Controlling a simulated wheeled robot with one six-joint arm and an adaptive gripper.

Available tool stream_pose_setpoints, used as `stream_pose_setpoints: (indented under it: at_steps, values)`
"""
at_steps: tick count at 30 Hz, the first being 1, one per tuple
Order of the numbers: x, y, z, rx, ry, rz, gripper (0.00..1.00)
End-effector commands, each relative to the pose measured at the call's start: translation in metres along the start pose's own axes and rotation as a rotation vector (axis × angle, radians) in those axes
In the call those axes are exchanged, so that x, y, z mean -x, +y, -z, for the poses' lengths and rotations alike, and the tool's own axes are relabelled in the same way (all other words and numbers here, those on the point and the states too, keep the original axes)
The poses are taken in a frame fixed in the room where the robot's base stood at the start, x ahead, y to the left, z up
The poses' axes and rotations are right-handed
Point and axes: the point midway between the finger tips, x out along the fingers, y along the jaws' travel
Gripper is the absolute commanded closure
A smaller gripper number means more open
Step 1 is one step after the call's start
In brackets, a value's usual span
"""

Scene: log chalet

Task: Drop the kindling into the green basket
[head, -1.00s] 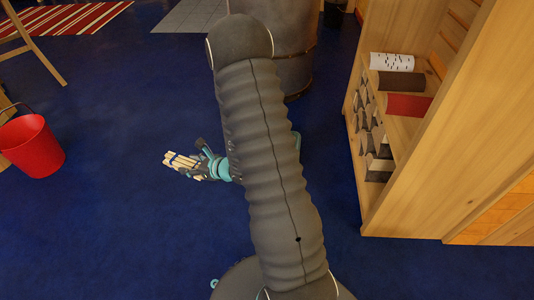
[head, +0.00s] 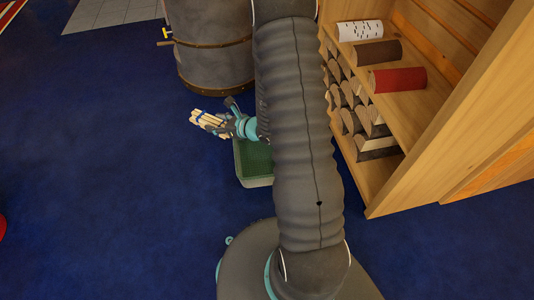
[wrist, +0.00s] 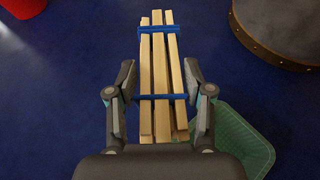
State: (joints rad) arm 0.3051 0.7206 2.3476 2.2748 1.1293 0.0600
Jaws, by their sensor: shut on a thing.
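The kindling (head: 209,122) is a small bundle of pale sticks tied with blue bands. My gripper (head: 230,125) is shut on it and holds it above the blue floor. In the wrist view the kindling (wrist: 161,75) lies between the two fingers of my gripper (wrist: 160,100), pointing away from the palm. The green basket (head: 256,180) stands on the floor, partly hidden behind my arm. In the wrist view the green basket (wrist: 243,137) is at the lower right, below and to the right of the bundle, partly covered by my gripper.
A grey metal barrel-like container (head: 213,65) stands behind the basket. A wooden shelf (head: 430,110) with cut logs is on the right. A red bucket (wrist: 22,8) is at the upper left in the wrist view.

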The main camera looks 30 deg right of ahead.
Motion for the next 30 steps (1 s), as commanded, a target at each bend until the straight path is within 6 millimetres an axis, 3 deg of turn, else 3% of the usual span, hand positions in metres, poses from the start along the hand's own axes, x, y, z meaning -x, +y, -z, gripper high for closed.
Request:
stream_pose_setpoints:
  at_steps: [7,15,21,30]
  values:
    - [0.006,-0.062,0.037,0.055,0.0,-0.131,0.85]
    - [0.046,-0.121,0.103,0.119,-0.001,-0.29,0.85]
    - [0.068,-0.138,0.133,0.146,-0.001,-0.353,0.85]
    - [0.067,-0.14,0.149,0.151,0.0,-0.366,0.85]
